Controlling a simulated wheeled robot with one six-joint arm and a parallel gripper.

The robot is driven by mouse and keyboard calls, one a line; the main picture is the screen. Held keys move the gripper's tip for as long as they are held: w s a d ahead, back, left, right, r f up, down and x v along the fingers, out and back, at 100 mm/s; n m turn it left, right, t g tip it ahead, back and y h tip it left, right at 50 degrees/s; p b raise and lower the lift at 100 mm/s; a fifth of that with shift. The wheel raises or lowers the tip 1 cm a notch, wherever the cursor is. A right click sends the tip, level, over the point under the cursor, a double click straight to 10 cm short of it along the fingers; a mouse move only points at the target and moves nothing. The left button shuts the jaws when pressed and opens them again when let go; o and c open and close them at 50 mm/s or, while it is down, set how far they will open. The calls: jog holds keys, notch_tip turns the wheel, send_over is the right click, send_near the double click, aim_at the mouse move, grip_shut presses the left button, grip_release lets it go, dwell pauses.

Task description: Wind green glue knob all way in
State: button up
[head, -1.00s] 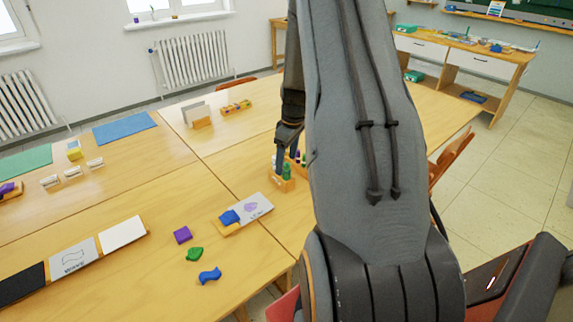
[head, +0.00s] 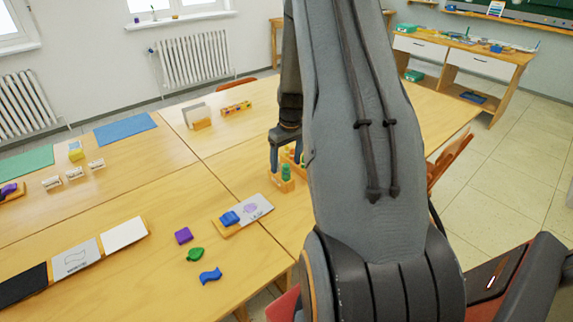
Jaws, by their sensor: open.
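A green glue piece (head: 286,172) stands upright in a small orange wooden holder (head: 282,186) on the table, just left of my arm. My gripper (head: 285,160) points down over it, fingers apart. One finger shows at the left of the green piece; the other is partly hidden by my arm. I cannot tell whether the fingers touch it. How far its knob is wound in is too small to see. More of the holder and other small green and orange parts are partly covered by my arm.
A card with a blue block (head: 230,218) lies front left of the holder. A purple block (head: 183,235), a green piece (head: 195,254) and a blue wave piece (head: 210,276) lie nearer. An orange rack (head: 236,108) stands behind. Table left of the holder is clear.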

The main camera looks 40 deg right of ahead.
jog(key=m, duration=0.6)
jog(key=shift+h, duration=0.4)
jog(key=c, duration=1.5)
jog(key=n+p, duration=0.1)
jog(key=n, duration=0.3)
jog(key=shift+n+y+p, duration=0.3)
jog(key=shift+n+p, duration=0.05)
jog(key=shift+n, duration=0.05)
jog(key=n, duration=0.6)
jog(key=shift+y+b, duration=0.3)
jog(key=shift+y, duration=0.1)
